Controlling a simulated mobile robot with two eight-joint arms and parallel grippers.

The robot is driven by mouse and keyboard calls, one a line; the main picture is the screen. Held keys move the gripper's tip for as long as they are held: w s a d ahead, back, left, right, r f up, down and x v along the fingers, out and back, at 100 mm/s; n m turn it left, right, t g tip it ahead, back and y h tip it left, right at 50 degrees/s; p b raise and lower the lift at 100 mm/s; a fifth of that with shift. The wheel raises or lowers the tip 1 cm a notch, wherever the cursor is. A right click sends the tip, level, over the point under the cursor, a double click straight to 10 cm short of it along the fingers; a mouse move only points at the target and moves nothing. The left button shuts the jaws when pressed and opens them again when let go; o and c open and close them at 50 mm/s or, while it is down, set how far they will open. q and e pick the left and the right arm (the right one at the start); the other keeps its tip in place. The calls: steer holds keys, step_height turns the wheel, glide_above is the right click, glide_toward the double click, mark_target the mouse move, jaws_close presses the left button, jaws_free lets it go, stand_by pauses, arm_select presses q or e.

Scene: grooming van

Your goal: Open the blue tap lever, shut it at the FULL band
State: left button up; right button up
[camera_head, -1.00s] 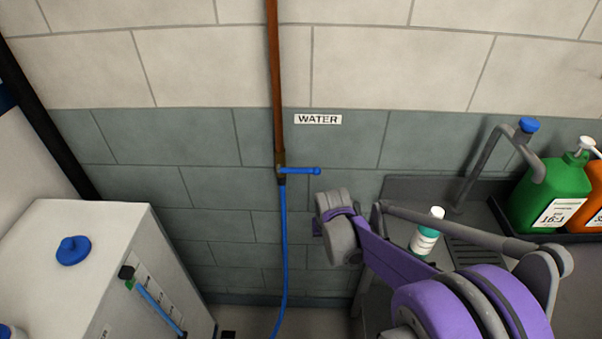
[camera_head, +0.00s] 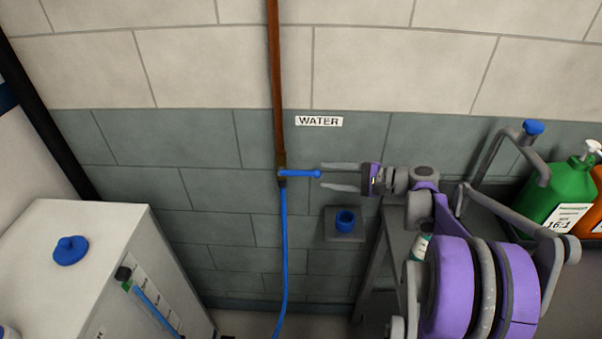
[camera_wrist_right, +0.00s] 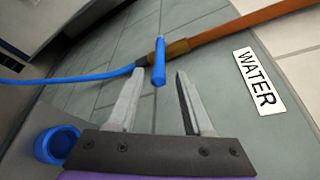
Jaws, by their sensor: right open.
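The blue tap lever (camera_head: 300,173) sticks out to the right from the brass valve (camera_head: 281,170) at the foot of the copper pipe. My right gripper (camera_head: 322,177) is open, its two fingers pointing left at the lever's free end. In the right wrist view the lever (camera_wrist_right: 160,62) stands just ahead of and between the spread fingertips (camera_wrist_right: 160,75); I cannot tell whether they touch it. The white tank (camera_head: 95,235) at left carries a sight tube (camera_head: 155,306) with blue in it and a marked strip whose bands are too small to read. My left gripper is not in view.
A blue hose (camera_head: 284,250) hangs from the valve. A WATER label (camera_head: 319,121) is on the wall above. A blue cup-like fitting (camera_head: 345,220) sits on a small grey plate below my gripper. Green (camera_head: 562,195) and orange bottles and a sink tap (camera_head: 490,165) stand at right.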

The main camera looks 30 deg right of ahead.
mark_target(307, 174)
steer(key=x, duration=0.9)
steer(key=shift+s+p, duration=0.1)
steer(key=shift+p, duration=0.3)
jaws_close()
stand_by(0.8)
